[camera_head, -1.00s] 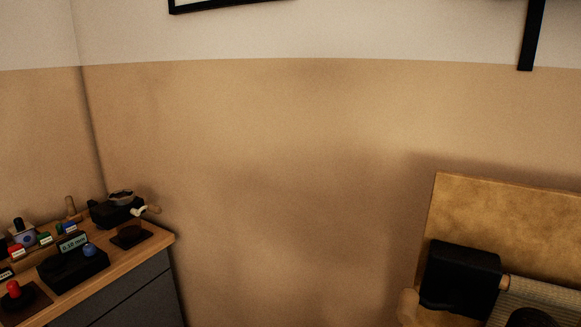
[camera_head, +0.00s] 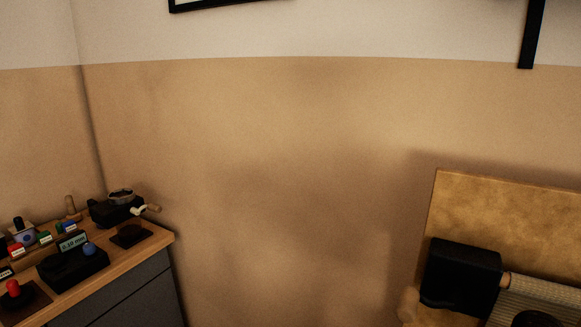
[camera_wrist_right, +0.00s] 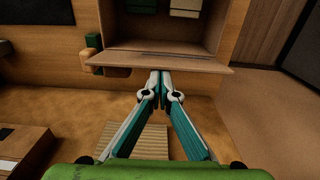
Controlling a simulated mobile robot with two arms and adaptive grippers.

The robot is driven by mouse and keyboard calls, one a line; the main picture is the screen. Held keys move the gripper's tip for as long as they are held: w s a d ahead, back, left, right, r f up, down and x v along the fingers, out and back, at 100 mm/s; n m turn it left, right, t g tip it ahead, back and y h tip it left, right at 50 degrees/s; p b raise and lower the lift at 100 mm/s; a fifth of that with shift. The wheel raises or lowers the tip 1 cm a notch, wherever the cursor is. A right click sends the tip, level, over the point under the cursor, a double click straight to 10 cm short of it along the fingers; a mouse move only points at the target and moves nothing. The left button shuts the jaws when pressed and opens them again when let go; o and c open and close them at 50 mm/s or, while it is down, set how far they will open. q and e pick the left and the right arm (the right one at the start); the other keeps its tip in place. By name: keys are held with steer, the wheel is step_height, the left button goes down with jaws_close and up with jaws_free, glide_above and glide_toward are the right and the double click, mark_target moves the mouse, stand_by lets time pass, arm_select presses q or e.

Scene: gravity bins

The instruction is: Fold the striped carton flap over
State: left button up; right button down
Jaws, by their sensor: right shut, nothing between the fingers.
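My right gripper (camera_wrist_right: 160,76) shows in the right wrist view with its two teal-padded fingers closed together at the tips and nothing between them. The tips are by the front board (camera_wrist_right: 205,64) of an open brown box; whether they touch it cannot be told. A pale, finely striped panel (camera_wrist_right: 145,138) lies lower down, partly hidden behind the fingers. I cannot tell whether it is the carton flap. A striped surface (camera_head: 538,289) also shows at the lower right of the head view, cut off by the edge. My left gripper is not in view.
The open box (camera_wrist_right: 175,32) holds pale and green pieces. A brown block (camera_wrist_right: 22,146) lies at the left of the tan work surface (camera_wrist_right: 225,116). In the head view, a black unit (camera_head: 461,275) stands before a tan board (camera_head: 505,212); a cluttered bench (camera_head: 155,242) is at left.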

steer(key=shift+s, duration=0.15)
steer(key=shift+s+a+r+b, duration=0.1)
steer(key=shift+s+a+b, duration=0.25)
steer(key=shift+s, duration=0.2)
stand_by(0.3)
steer(key=shift+s+a+b, duration=0.3)
steer(key=shift+s+b, duration=0.15)
steer(key=shift+s, duration=0.1)
